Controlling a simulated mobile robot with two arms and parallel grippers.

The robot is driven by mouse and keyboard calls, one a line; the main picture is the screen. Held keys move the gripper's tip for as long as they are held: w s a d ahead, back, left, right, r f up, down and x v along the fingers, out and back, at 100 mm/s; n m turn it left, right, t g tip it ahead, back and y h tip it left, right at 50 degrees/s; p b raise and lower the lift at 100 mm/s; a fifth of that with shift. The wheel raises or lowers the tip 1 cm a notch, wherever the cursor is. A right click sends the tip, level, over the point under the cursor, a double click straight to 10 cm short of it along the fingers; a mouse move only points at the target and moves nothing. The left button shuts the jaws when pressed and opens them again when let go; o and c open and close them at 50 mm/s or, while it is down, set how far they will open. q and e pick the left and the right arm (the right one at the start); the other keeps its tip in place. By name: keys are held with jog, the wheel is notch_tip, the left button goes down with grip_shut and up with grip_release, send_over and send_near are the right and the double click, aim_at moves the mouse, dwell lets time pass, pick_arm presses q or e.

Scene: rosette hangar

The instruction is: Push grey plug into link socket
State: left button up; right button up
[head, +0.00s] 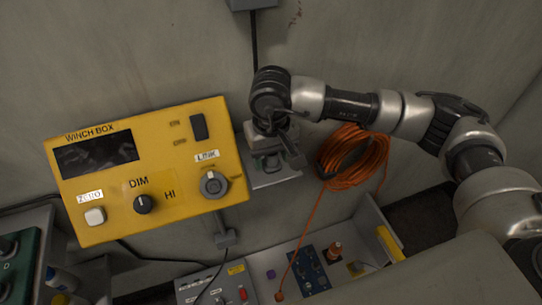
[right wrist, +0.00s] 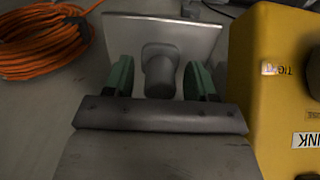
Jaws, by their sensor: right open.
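The yellow winch box (head: 150,205) is on the wall at the left of the head view. Its round grey link socket (head: 213,184) is at the lower right of its face, under the LINK label. The grey plug (right wrist: 160,72) sits against a pale metal plate (right wrist: 205,38), which also shows right of the box in the head view (head: 285,178). My right gripper (head: 271,160) is at this plate. In the right wrist view, its green-lined fingers (right wrist: 160,78) stand open on either side of the plug, with gaps visible. My left gripper is out of view.
A coiled orange cable (head: 345,165) hangs close to the right of the plate. Below are a grey control box (head: 215,287) and a tray (head: 372,225) with small parts. A green panel (head: 20,265) is at lower left. Bare wall (head: 150,60) lies above the box.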

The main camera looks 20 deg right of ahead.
dwell(0.4)
grip_shut()
jog(key=shift+r, duration=0.15)
jog(key=shift+r+p, duration=1)
jog(key=shift+r, duration=1.9)
